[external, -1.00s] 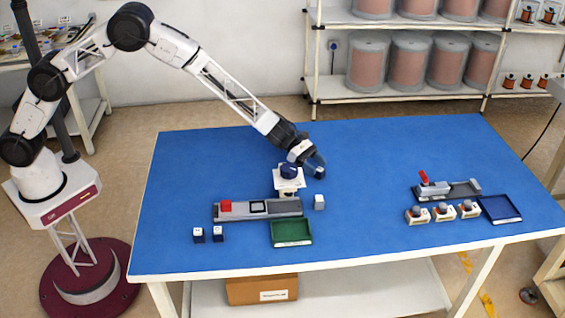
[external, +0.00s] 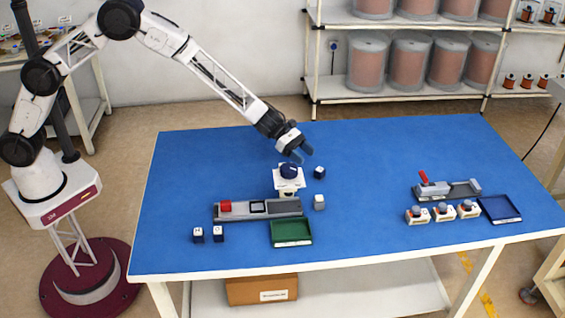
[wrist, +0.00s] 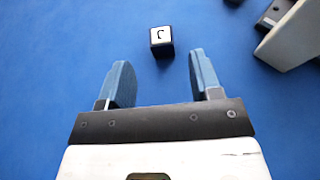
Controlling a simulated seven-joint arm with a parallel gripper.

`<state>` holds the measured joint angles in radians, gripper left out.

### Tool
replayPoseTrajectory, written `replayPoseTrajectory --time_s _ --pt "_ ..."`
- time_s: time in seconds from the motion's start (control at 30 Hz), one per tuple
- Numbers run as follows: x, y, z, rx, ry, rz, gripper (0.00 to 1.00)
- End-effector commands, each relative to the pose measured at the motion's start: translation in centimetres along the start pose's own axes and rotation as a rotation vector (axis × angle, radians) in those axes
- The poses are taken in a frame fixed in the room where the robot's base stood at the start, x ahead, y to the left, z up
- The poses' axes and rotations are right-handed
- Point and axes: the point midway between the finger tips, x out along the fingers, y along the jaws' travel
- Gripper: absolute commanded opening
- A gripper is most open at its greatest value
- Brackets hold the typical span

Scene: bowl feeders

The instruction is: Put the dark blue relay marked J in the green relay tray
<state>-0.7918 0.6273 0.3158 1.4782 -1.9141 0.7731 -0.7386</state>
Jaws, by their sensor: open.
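The dark blue relay marked J (external: 319,172) is a small cube with a white top on the blue table, right of the white bowl feeder. In the wrist view the relay (wrist: 161,48) stands ahead of the fingertips, with its J upward. My gripper (external: 301,153) is above the table, up and left of the relay and apart from it. In the wrist view my gripper (wrist: 159,66) is open, with nothing between its blue fingers. The green relay tray (external: 291,231) lies near the table's front edge and looks empty.
The bowl feeder (external: 289,184) stands close left of the relay. A grey cube (external: 319,202) sits nearer the front, beside a grey fixture (external: 280,207) with a red block. Two dark cubes (external: 208,234) stand left. A blue tray (external: 500,209) lies far right. The back of the table is clear.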

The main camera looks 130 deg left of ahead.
Motion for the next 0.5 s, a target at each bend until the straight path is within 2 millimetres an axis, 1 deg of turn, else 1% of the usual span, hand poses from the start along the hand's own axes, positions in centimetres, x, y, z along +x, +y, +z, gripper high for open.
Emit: replayPoseTrajectory --time_s 0.03,0.1,0.3,0.5 --pt "-0.8 0.1 0.1 0.000 0.000 0.001 0.58" --pt "-1.7 0.1 0.1 0.000 0.000 0.001 0.58" --pt "-4.0 0.0 0.0 0.000 0.000 0.000 0.58" --pt "-5.7 0.0 0.1 0.000 0.000 0.001 0.58"
